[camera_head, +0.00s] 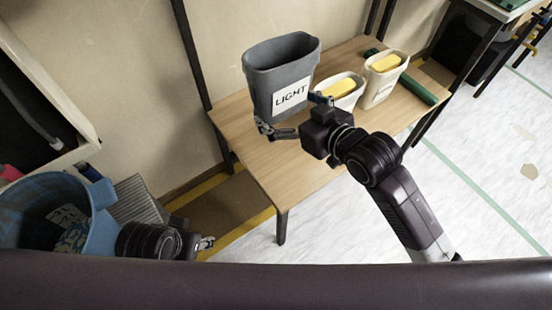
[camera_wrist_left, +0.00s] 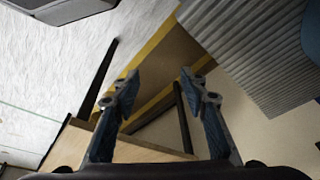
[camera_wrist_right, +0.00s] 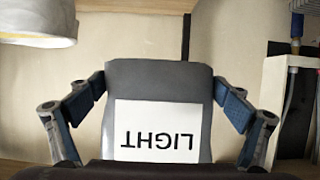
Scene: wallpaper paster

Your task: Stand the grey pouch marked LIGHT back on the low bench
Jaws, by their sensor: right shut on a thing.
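The grey pouch marked LIGHT (camera_head: 283,75) is upright over the left part of the low bench (camera_head: 290,165), its white label facing me. I cannot tell whether its base touches the bench top. My right gripper (camera_head: 292,114) is shut on the pouch, a finger on each side. In the right wrist view, the pouch (camera_wrist_right: 158,80) fills the space between the fingers (camera_wrist_right: 158,100). My left gripper (camera_wrist_left: 158,90) is open and empty. In the head view it shows only partly, low beside the blue bin.
Two cream containers with yellow contents, one nearer (camera_head: 342,90) and one farther (camera_head: 384,78), stand on the bench right of the pouch. A dark green roll (camera_head: 418,90) lies behind them. A blue bin (camera_head: 100,222) and a ribbed grey panel (camera_head: 137,200) are at left. The bench's front left is bare.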

